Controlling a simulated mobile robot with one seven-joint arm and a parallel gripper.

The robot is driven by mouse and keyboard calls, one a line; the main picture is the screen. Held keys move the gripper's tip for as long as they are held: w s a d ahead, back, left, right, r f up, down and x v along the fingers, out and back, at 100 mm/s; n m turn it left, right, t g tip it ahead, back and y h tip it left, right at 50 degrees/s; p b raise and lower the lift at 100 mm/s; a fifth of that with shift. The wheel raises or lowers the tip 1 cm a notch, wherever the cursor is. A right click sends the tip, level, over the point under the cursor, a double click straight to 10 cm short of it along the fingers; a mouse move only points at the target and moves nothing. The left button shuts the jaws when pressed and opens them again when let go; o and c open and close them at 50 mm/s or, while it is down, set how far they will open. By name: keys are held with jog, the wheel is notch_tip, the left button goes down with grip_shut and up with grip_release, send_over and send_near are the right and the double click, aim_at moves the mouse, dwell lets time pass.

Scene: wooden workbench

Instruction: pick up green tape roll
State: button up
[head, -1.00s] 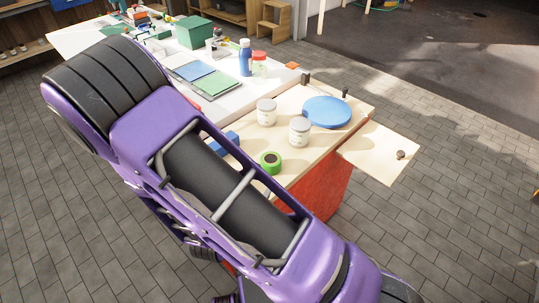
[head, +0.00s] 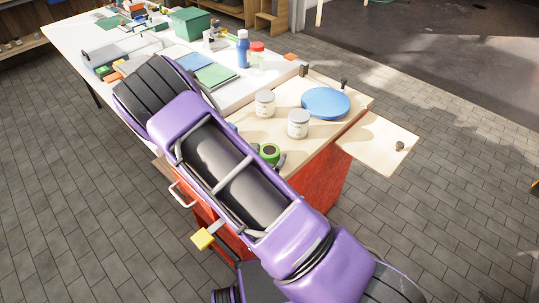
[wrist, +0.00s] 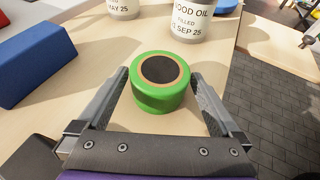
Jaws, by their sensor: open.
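The green tape roll (wrist: 161,98) lies flat on the wooden workbench (head: 330,143), its dark core facing up. In the wrist view it sits between the two fingers of my gripper (wrist: 165,90), with a gap visible on each side. My gripper is open. In the head view the green tape roll (head: 269,151) shows just beyond my purple arm, with a dark finger (head: 281,160) at its right. The rest of my gripper is hidden behind the arm there.
Two white jars (head: 264,103) (head: 298,123) stand behind the roll, and a blue disc (head: 326,102) lies behind them. A blue block (wrist: 35,62) is left of my gripper in the wrist view. A white table (head: 226,103) with bottles and boxes adjoins.

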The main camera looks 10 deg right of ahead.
jog(key=shift+x, duration=0.85)
jog(key=shift+r, duration=0.1)
jog(key=c, duration=1.2)
